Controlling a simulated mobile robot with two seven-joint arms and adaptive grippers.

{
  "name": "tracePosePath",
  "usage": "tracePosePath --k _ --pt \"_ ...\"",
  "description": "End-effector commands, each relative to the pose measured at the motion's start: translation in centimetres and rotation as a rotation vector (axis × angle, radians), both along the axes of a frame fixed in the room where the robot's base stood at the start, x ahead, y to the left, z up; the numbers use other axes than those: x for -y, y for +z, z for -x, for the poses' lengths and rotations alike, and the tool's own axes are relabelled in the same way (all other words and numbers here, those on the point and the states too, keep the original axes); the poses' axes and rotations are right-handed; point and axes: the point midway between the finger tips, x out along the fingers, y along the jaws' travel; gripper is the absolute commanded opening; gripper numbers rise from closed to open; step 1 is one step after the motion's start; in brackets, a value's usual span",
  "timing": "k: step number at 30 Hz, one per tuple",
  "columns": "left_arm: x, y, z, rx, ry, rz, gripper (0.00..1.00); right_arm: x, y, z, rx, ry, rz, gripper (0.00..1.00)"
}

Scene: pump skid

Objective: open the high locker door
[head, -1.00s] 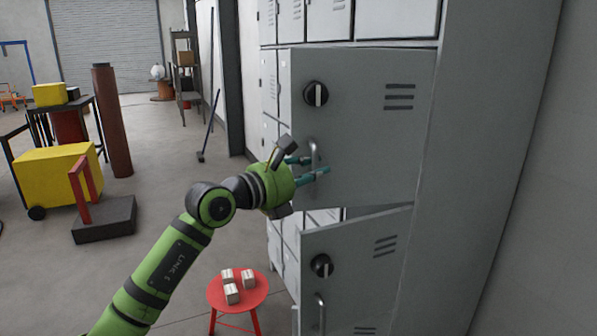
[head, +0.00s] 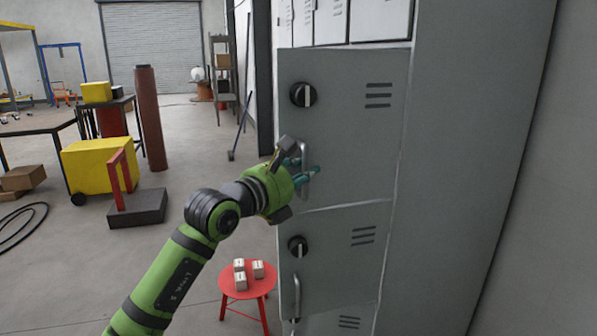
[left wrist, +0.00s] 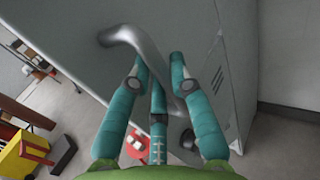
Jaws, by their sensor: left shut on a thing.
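The high locker door (head: 345,130) is a grey panel with a round black knob (head: 303,94), vent slots and a curved metal handle (head: 305,150). My left gripper (head: 303,175) is shut on the handle. In the left wrist view the fingers (left wrist: 160,70) lie on both sides of the silver handle bar (left wrist: 150,48). My right gripper is not in view.
A lower locker door (head: 335,260) with its own knob and handle is just below. A red stool (head: 247,283) with small white boxes stands by the lockers. A flat dark cart (head: 137,208) and a yellow box (head: 98,165) are at left. Floor between is open.

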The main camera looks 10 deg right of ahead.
Motion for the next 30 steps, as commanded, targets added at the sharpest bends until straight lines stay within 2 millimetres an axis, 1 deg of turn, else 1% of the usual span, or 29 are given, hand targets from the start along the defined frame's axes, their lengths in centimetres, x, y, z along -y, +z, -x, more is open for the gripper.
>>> tracePosePath --k 6,7,8,9,16,19,22,26,30 --pt "0.0 0.0 0.0 0.004 0.001 -0.001 0.0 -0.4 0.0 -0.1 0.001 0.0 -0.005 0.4" --pt "-0.1 0.0 0.0 0.004 0.001 -0.001 0.25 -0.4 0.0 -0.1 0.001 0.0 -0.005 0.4" --pt "-0.1 0.0 0.0 0.004 0.002 -0.001 0.37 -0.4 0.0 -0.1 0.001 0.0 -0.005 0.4" --pt "-0.1 0.0 0.0 0.004 0.002 -0.001 0.46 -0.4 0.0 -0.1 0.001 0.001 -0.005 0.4" --pt "-0.1 0.0 0.0 0.001 0.001 0.0 0.46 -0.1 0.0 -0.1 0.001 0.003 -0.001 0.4" --pt "-0.1 0.0 0.0 0.001 0.001 0.001 0.46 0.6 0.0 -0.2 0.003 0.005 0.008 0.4" --pt "-0.5 0.0 0.3 0.003 0.001 0.001 0.46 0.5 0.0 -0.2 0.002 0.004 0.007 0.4" --pt "-1.7 0.0 1.4 0.003 0.002 0.001 0.46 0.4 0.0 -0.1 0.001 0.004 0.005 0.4" --pt "-3.6 0.0 3.3 0.004 0.002 0.001 0.46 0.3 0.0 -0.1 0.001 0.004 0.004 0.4"
